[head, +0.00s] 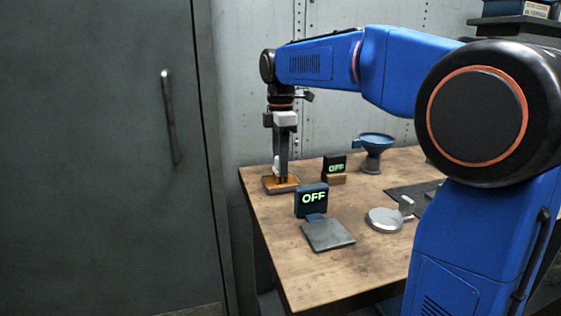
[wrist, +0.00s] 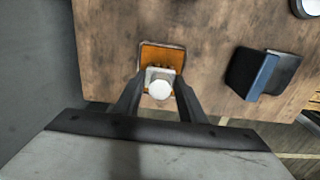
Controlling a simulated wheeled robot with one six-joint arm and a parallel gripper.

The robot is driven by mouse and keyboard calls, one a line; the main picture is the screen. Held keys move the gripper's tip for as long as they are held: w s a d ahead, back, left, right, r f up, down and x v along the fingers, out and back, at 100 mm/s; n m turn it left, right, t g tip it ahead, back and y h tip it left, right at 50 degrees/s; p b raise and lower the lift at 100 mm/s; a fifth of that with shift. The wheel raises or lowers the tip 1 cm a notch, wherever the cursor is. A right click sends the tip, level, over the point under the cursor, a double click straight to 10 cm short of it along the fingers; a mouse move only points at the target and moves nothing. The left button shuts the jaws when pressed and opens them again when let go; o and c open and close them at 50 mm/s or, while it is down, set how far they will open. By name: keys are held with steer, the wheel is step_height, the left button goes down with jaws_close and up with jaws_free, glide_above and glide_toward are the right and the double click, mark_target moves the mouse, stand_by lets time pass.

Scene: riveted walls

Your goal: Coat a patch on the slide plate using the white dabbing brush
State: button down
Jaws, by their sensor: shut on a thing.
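My gripper (head: 281,172) is shut on the white dabbing brush (wrist: 159,83), whose round white top shows between the fingers in the wrist view. In the head view only a bit of the brush (head: 276,165) shows beside the fingers. The brush points down over an orange-topped plate with a dark rim (head: 268,187) at the table's back left corner. That plate also shows in the wrist view (wrist: 152,53), just beyond the brush. I cannot tell whether the brush tip touches it. No label shows whether it is the slide plate.
A wooden table (head: 290,270) carries a grey square plate (head: 328,236) with a blue "OFF" display (head: 312,200). Also there are a smaller "OFF" display (head: 335,167), a blue funnel (head: 374,148) and a round silver dish (head: 384,220). The riveted wall (head: 240,120) is close behind.

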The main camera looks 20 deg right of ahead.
stand_by(0.4)
steer(key=shift+r, duration=3.45)
steer(key=shift+s, duration=0.1)
